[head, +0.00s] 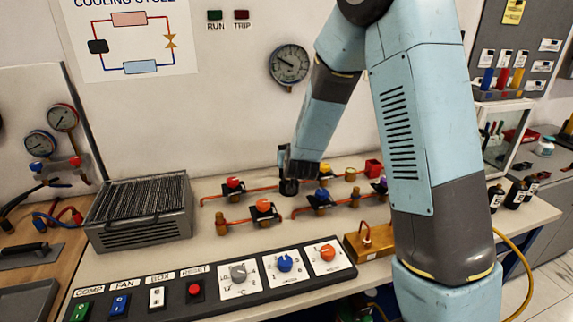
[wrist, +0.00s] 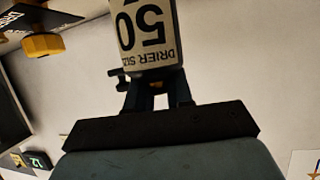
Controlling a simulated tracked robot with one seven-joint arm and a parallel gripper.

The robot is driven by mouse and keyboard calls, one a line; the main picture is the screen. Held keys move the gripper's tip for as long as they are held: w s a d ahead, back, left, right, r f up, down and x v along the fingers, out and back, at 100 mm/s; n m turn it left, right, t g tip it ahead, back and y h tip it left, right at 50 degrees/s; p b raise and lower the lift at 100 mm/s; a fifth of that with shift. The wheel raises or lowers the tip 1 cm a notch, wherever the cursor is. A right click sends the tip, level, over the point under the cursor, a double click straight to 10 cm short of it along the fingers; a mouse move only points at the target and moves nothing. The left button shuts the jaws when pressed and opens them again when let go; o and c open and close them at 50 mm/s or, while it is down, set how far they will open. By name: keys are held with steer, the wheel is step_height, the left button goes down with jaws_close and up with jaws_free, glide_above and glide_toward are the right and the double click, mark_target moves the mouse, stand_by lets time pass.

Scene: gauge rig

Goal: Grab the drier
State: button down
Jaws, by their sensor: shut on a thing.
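The drier (wrist: 148,38) is a light-labelled cylinder in the wrist view, with "DRIER" and "50" printed upside down. The fingers of my gripper (wrist: 157,92) are shut on its near end. Its far end runs out of the top of the picture. In the head view my gripper (head: 289,170) is above the bench near the back wall, beside the copper pipes and valves. A dark round part shows just under it there; I cannot make out the drier's label in that view.
A finned grey condenser box (head: 143,211) stands to the left. Valves with an orange knob (head: 263,205) and other coloured knobs are close to my gripper. A control panel (head: 205,285) lines the front edge. A brass block (head: 367,241) sits to the right.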

steer(key=s+d+r, duration=0.3)
steer(key=s+r, duration=0.6)
steer(key=s, duration=0.3)
steer(key=shift+s+r, duration=0.15)
steer(key=shift+s, duration=0.2)
